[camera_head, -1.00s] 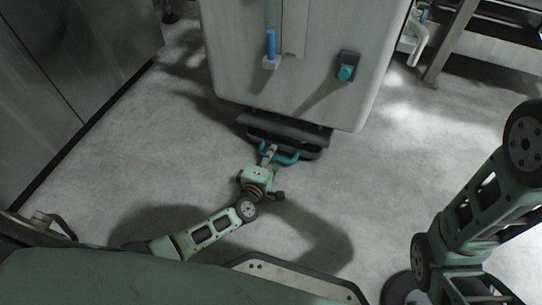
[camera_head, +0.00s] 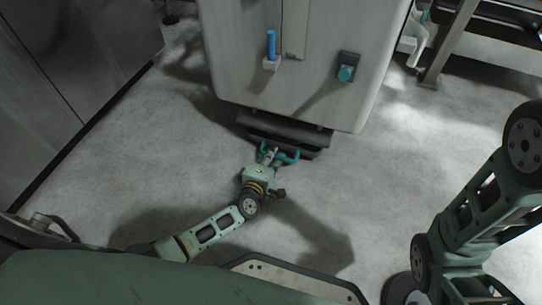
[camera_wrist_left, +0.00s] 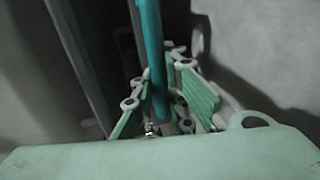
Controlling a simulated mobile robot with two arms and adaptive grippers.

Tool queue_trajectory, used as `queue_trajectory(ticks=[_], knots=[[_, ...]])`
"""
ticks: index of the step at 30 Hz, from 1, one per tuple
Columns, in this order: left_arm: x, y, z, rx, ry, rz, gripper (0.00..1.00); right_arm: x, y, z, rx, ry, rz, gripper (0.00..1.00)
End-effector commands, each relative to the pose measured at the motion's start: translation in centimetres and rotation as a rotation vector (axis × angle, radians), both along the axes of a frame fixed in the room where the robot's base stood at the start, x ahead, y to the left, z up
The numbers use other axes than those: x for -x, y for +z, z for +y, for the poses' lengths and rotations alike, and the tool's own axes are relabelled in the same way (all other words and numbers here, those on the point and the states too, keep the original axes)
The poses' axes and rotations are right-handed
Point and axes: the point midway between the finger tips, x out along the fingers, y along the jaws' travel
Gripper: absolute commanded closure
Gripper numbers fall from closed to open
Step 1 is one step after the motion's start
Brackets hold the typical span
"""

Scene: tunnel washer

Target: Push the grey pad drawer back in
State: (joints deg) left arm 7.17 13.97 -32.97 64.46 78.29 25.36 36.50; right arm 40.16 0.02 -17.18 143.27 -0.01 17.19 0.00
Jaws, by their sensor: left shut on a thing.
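The grey pad drawer (camera_head: 309,152) is a low dark unit sticking out from under the front of the pale grey machine (camera_head: 310,90). A teal bar handle (camera_head: 291,158) is on its front. My left gripper (camera_head: 269,156) is at the left part of this handle, shut on it. In the left wrist view the handle (camera_wrist_left: 151,45) runs upright between the gripper's green-padded fingers (camera_wrist_left: 165,105). The drawer's dark edge (camera_wrist_left: 78,60) lies to the left there. My right arm is at the right of the head view, its gripper out of sight.
The machine front carries a blue-handled fitting (camera_head: 271,48) and a teal knob (camera_head: 346,73). Dark cabinets (camera_head: 75,60) stand at the left, a metal frame (camera_head: 447,45) at the upper right. The floor (camera_head: 170,145) around the drawer is clear.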

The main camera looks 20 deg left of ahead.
Motion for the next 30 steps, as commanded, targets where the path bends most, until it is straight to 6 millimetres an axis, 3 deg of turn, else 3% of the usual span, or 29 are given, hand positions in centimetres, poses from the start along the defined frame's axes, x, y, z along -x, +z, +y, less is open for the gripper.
queue_trajectory(ticks=[5, 6, 12, 23, 30], knots=[[-0.2, 0.1, 0.1, -0.001, 0.0, -0.003, 1.0, 0.0, 0.0, 0.0, 0.0, 0.0, 0.0, 0.71], [-0.2, 0.2, 0.1, -0.002, 0.0, -0.003, 0.86, 0.0, 0.0, 0.0, 0.0, 0.0, 0.0, 0.71], [-0.2, 0.1, 0.1, -0.001, 0.001, -0.003, 0.69, 0.0, 0.0, 0.0, 0.0, 0.001, 0.0, 0.71], [0.2, 0.1, 0.1, -0.003, -0.001, -0.003, 0.69, -0.2, 0.0, 0.0, -0.002, 0.001, 0.006, 0.71], [3.3, 0.9, 0.2, -0.001, 0.0, 0.001, 0.69, -0.1, 1.8, 0.0, -0.001, 0.001, 0.004, 0.71]])
